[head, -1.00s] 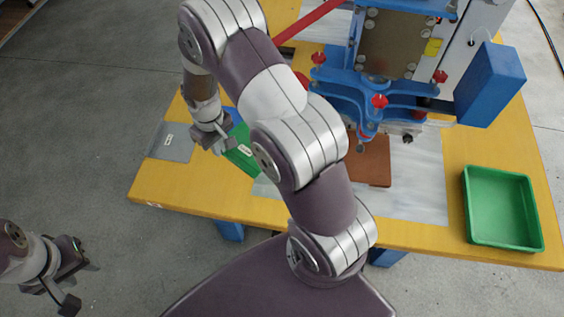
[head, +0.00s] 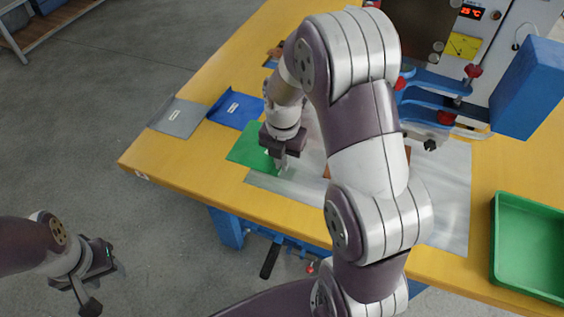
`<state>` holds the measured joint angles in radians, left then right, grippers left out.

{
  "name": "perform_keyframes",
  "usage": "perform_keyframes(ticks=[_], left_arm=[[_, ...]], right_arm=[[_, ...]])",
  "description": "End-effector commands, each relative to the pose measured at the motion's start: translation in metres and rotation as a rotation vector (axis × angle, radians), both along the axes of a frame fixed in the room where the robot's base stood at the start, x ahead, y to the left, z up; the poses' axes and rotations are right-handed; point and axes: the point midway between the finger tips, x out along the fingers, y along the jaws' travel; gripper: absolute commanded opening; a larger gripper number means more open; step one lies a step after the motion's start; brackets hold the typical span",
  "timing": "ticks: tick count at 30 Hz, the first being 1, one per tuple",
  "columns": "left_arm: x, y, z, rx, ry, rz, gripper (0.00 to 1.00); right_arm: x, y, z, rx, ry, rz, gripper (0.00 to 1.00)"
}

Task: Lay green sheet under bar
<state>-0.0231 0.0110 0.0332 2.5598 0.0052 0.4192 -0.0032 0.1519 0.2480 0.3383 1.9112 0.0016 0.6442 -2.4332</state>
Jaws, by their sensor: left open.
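The green sheet (head: 248,147) lies at the left of the bright metal plate (head: 445,190), with its right part beneath my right gripper. My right gripper (head: 281,166) points down at the sheet's right edge; its fingertips are small and partly hidden, so I cannot tell if they grip the sheet. My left gripper (head: 97,285) is open and empty, off the table at the lower left. The blue press frame (head: 435,97) stands at the upper right; my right arm covers much of the area under it, and I cannot make out the bar.
A blue sheet (head: 237,110) and a grey sheet (head: 178,118) lie left of the green one on the yellow table (head: 190,172). A brown sheet (head: 327,172) is mostly hidden behind my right arm. A green tray (head: 530,245) sits at the right edge of view.

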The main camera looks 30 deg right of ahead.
Motion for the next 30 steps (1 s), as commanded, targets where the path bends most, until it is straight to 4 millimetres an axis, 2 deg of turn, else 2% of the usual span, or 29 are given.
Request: perform_keyframes(ticks=[3,6,8,15,25,26,28,30], left_arm=[[0.0,0.0,-0.002,0.0,0.0,0.0,0.43],[0.0,0.0,-0.002,0.0,0.0,0.0,0.43],[0.0,0.0,-0.003,0.0,0.0,0.0,0.43],[0.0,0.0,-0.009,0.0,0.0,0.0,0.43],[0.0,0.0,-0.009,0.0,0.0,0.0,0.43],[0.0,0.0,-0.009,0.0,0.0,0.0,0.43],[0.0,0.0,-0.009,0.0,0.0,0.0,0.43],[0.0,0.0,-0.009,0.0,0.0,0.0,0.43]], right_arm=[[0.02,-0.016,-0.016,0.0,0.0,-0.002,0.0],[0.029,-0.023,-0.022,0.0,-0.001,-0.003,0.0],[0.031,-0.025,-0.026,0.0,-0.001,-0.002,0.0],[0.03,-0.024,-0.064,0.0,0.0,-0.002,0.0],[0.03,-0.024,-0.067,0.0,-0.001,-0.002,0.0],[0.03,-0.024,-0.067,0.0,-0.001,-0.002,0.07],[0.03,-0.024,-0.067,0.0,-0.001,-0.002,0.29],[0.03,-0.024,-0.066,0.0,-0.001,-0.002,0.29]])
